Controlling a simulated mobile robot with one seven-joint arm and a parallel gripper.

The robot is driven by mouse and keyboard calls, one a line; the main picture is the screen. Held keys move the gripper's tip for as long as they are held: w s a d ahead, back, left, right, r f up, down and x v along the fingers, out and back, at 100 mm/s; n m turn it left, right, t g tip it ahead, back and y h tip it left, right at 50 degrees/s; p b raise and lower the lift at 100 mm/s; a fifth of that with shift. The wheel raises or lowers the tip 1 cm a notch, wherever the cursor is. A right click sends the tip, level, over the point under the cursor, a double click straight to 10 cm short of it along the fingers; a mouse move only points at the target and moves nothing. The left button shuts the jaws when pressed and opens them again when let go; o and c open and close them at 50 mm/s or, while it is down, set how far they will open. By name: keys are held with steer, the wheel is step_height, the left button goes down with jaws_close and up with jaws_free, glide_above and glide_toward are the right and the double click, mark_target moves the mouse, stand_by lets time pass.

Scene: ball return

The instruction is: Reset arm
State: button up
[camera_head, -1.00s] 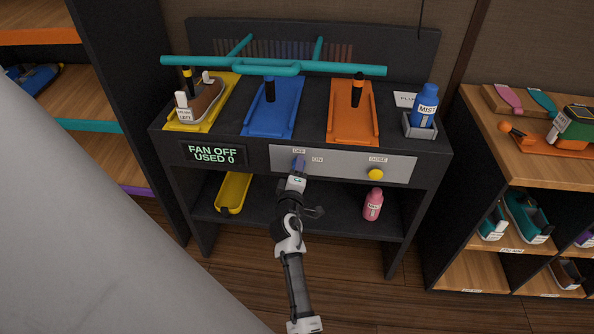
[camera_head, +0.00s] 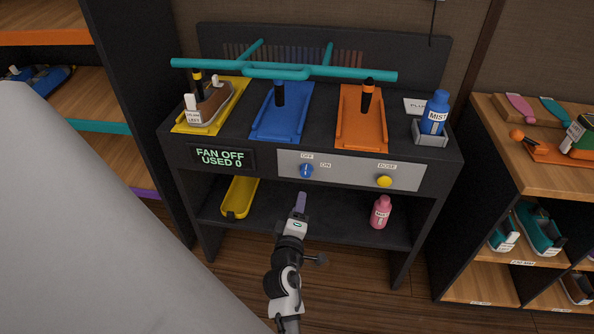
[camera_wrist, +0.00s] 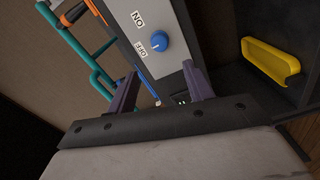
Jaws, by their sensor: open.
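My gripper (camera_head: 301,203) is in front of the dark bench, below the grey control panel (camera_head: 345,174) in the head view. In the wrist view its two dark purple fingers (camera_wrist: 160,90) stand apart with nothing between them. The blue knob (camera_head: 306,171) sits on the panel by the OFF and ON labels, clear of my fingers. The knob also shows ahead of the fingers in the wrist view (camera_wrist: 158,46). The display (camera_head: 221,157) reads FAN OFF, USED 0.
A yellow dose button (camera_head: 384,181) is on the panel. The lower shelf holds a yellow tray (camera_head: 239,197) and a pink bottle (camera_head: 380,212).

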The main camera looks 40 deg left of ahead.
steer(key=shift+s+d, duration=0.35)
steer(key=shift+s, duration=0.15)
